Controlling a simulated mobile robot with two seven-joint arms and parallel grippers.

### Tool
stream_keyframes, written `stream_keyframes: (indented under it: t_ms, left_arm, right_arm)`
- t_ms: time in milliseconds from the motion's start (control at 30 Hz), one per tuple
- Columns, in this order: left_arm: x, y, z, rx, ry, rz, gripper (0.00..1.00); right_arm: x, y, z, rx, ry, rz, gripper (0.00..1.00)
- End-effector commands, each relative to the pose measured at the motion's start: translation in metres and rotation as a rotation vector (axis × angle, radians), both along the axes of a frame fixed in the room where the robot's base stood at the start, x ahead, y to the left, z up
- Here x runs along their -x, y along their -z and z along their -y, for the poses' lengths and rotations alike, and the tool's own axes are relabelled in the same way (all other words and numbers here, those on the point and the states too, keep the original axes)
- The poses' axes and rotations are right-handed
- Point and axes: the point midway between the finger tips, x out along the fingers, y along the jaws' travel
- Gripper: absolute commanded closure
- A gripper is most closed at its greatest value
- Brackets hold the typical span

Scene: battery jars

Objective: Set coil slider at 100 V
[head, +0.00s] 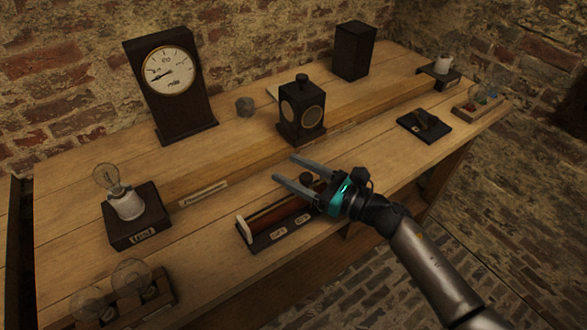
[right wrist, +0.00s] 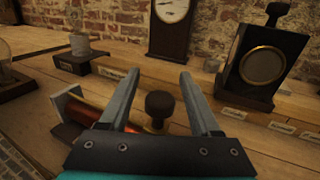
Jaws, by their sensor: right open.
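The coil (head: 276,221) is a reddish-brown cylinder with a pale end plate on a dark base, lying near the front of the bench. Labels sit on its front edge. My right gripper (head: 284,170) is open above the coil's right part. In the right wrist view, a dark round slider knob (right wrist: 159,104) shows between the two open fingers (right wrist: 153,82), and the reddish coil (right wrist: 91,112) runs to the left below them. I cannot tell whether the fingers touch the knob. The gripper hides the coil's right end, and the label writing is too small to read. My left gripper is not in view.
A dial meter (head: 171,100) and a dark box with round windows (head: 301,112) stand behind the coil. A bulb on a dark base (head: 137,228) stands left, with more glass bulbs (head: 131,277) at front left. A black switch block (head: 424,126) lies right.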

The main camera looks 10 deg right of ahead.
Motion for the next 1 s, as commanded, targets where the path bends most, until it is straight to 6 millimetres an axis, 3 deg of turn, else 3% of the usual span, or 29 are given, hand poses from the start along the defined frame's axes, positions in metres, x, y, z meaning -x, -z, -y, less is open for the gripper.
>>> stream_keyframes:
  t_ms: [267,833,1000]
  left_arm:
    - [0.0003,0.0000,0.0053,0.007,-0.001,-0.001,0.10]
    - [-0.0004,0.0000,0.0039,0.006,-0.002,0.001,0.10]
    - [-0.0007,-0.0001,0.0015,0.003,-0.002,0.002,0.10]
  right_arm:
    - [-0.0011,0.0003,-0.0010,0.001,0.000,-0.001,0.36]
    - [-0.0009,0.0002,-0.0007,0.001,0.000,-0.001,0.98]
    - [-0.0009,0.0002,-0.0005,0.001,0.001,-0.001,1.00]
